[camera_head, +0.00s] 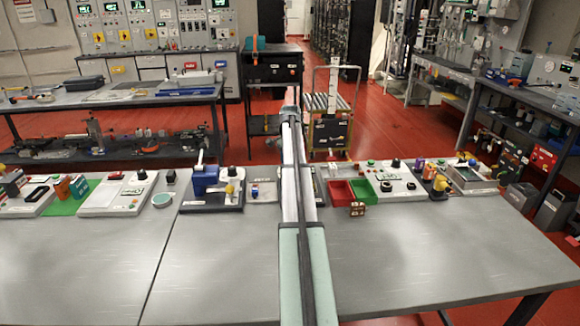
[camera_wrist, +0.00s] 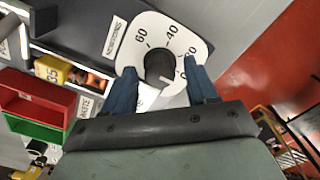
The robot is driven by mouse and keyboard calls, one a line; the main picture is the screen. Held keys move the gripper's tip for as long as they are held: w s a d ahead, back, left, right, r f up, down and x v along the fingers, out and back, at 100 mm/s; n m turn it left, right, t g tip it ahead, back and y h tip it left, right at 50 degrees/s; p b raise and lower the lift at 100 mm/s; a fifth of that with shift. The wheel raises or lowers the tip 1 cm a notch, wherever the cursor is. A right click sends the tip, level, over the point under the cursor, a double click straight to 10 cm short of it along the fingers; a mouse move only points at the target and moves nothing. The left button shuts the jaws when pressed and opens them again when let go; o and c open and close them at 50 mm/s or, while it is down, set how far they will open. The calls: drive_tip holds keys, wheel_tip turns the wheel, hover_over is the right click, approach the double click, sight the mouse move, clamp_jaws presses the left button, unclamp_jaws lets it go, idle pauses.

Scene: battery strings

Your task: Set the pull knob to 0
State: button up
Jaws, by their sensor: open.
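In the wrist view, a round black knob (camera_wrist: 159,67) sits on a white dial plate (camera_wrist: 150,25) printed with numbers, among them 60, 40 and 0. A pale mark shows on the knob's lower right side, toward the 0, but its exact setting is hard to read. My gripper (camera_wrist: 163,80) is open, with one blue finger on each side of the knob. I cannot tell whether either finger touches it. In the head view my arm reaches away over the table, and the knob and fingertips are hidden.
The table (camera_head: 420,250) is bare in front. A red bin (camera_head: 340,193) and a green bin (camera_head: 363,190) stand right of my arm. A blue device (camera_head: 205,188) stands left of it. The red floor (camera_wrist: 282,70) shows beyond the dial.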

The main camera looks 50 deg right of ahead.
drive_tip(key=shift+r, duration=1.7)
